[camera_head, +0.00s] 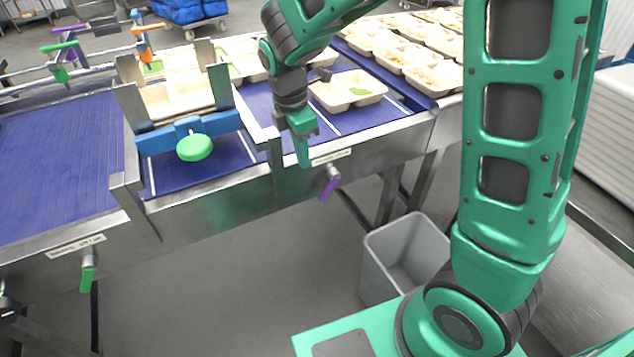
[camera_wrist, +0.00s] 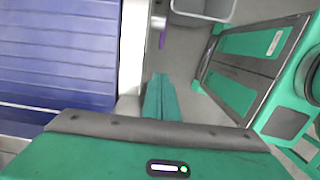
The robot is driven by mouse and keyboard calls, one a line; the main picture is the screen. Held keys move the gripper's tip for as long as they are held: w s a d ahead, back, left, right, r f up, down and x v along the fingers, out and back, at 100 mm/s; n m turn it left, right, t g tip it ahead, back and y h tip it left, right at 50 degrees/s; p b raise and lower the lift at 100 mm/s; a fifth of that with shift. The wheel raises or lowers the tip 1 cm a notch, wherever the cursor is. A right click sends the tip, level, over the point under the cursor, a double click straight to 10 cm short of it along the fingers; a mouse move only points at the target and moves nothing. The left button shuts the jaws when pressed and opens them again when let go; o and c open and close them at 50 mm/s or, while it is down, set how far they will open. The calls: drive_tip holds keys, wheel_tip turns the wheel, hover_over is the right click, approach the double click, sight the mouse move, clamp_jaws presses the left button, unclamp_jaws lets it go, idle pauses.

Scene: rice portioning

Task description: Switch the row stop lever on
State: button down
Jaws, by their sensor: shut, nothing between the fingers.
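A lever with a purple handle (camera_head: 329,188) hangs from the metal front rail of the right conveyor, beside a small label (camera_head: 332,157). Its handle slants down to the left. It also shows in the wrist view as a purple strip (camera_wrist: 162,39). Another lever, with a green handle (camera_head: 88,277), hangs nearly straight down on the left conveyor under its own label (camera_head: 75,248). The label text is too small to read, so I cannot tell which is the row stop lever. My gripper (camera_head: 303,163) points down, shut and empty, just left of the purple lever and apart from it.
A blue frame with a green round knob (camera_head: 194,148) stands over the belt to the left. Food trays (camera_head: 348,91) sit on the blue belt behind my gripper. A grey bin (camera_head: 405,256) stands on the floor below right. The floor before the rail is clear.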

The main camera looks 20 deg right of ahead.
approach(321, 196)
drive_tip(key=a+f, duration=0.2)
drive_tip(key=shift+s+a+f, duration=0.25)
drive_tip(key=shift+a, duration=0.1)
drive_tip(key=shift+w+d+f, duration=0.15)
drive_tip(key=shift+d+f, duration=0.6)
drive_tip(key=shift+d, duration=0.2)
drive_tip(key=shift+w+d+f, duration=0.1)
drive_tip(key=shift+d+f, duration=0.4)
drive_tip(key=shift+d, duration=0.15)
drive_tip(key=shift+d+f, duration=0.1)
drive_tip(key=shift+f, duration=0.6)
drive_tip(key=shift+r, duration=0.15)
drive_tip(key=r, duration=0.3)
drive_tip(key=a+r, duration=0.1)
drive_tip(key=r, duration=0.6)
drive_tip(key=shift+a+r, duration=0.2)
